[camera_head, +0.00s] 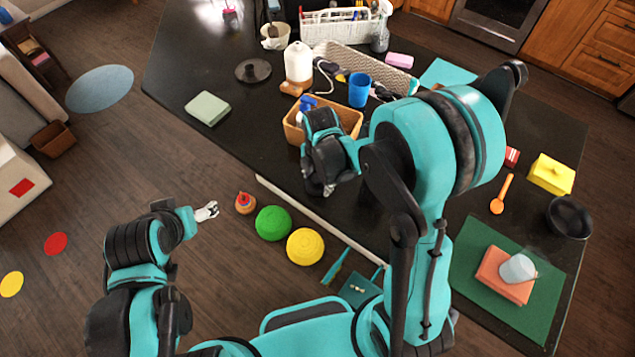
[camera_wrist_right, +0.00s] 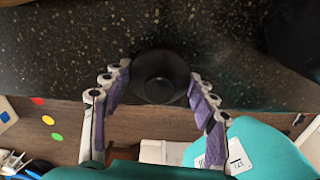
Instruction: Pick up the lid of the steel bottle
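A round black lid (camera_wrist_right: 160,76) shows in the middle of the right wrist view, seen from above, over the dark counter. My right gripper (camera_wrist_right: 158,78) is open, with its purple-padded fingers on either side of the lid; I cannot tell whether the pads touch it. The bottle's body is hidden under the lid. In the head view my right gripper (camera_head: 329,188) points down near the counter's front edge, and my arm hides the lid there. My left gripper (camera_head: 207,211) is empty and looks open, off the counter over the floor.
A tan bin (camera_head: 352,122) with a blue-topped bottle stands just behind my right gripper. A blue cup (camera_head: 360,90), a white jug (camera_head: 298,64) and a white basket (camera_head: 338,58) stand farther back. A green mat (camera_head: 470,290) lies right.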

